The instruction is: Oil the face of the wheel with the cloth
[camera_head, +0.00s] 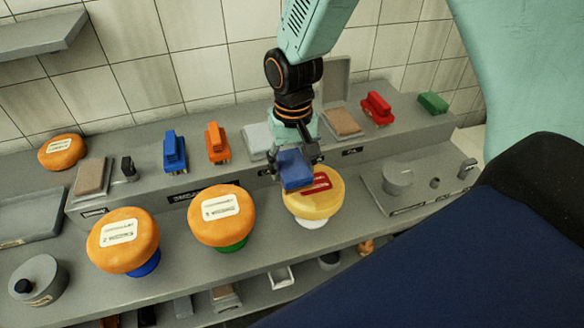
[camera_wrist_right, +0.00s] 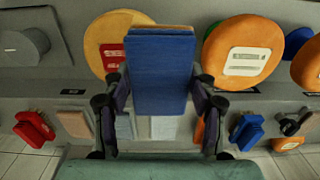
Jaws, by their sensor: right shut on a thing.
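My right gripper (camera_head: 294,157) is shut on a blue block-shaped pad (camera_head: 296,172), which looks to be the cloth. In the right wrist view the pad (camera_wrist_right: 162,65) sits between the two fingers and has a tan edge. The pale yellow wheel (camera_head: 327,206) with a red label stands on a white stand. The pad overlaps the wheel's upper left rim in the head view; I cannot tell whether they touch. In the right wrist view the yellow wheel (camera_wrist_right: 95,38) is partly hidden behind the pad. My left gripper is not in view.
Orange wheels on green (camera_head: 221,215) and blue (camera_head: 123,240) stands are left of the yellow one. A blue brush (camera_head: 174,152), an orange brush (camera_head: 217,143) and a red brush (camera_head: 377,108) stand on the raised ledge behind. A grey tray (camera_head: 410,205) lies right.

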